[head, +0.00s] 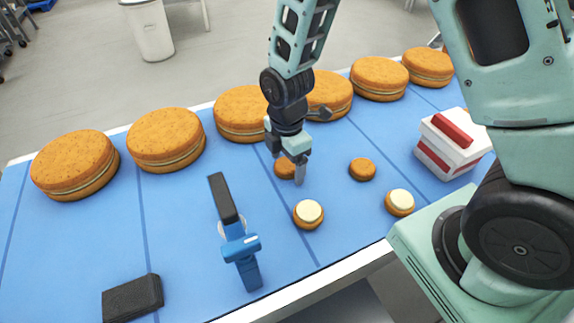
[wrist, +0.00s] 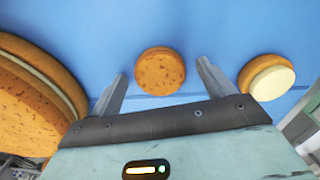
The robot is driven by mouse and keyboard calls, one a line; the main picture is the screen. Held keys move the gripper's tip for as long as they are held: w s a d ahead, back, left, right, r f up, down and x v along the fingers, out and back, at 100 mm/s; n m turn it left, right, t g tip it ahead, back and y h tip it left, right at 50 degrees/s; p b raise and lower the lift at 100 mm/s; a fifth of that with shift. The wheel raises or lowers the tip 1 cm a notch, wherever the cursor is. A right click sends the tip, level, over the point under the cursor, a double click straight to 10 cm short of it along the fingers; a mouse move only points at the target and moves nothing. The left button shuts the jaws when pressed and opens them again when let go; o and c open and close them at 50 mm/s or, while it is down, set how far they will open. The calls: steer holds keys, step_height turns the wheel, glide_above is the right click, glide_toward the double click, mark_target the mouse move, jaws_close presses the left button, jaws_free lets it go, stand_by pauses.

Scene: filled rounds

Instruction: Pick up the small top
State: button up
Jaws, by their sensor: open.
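Two small tops, plain brown discs, lie on the blue table. One small top (head: 285,168) is right by my gripper (head: 298,177) and partly hidden by it in the head view. The other small top (head: 362,169) lies to its right, apart from the gripper. In the wrist view a small top (wrist: 160,71) shows between the two spread fingers of my gripper (wrist: 162,71), with blue gaps on both sides. The gripper is open and holds nothing. Its height above the table is hard to tell.
Two small cream-topped rounds (head: 308,213) (head: 399,202) sit nearer the front edge; one shows just right of the fingers (wrist: 268,78). Several large filled rounds (head: 165,138) line the back. A blue-and-black tool (head: 240,248), a black block (head: 132,298) and a white-red box (head: 452,147) stand around.

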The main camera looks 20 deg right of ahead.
steer(key=shift+c, duration=0.3)
steer(key=c, duration=0.7)
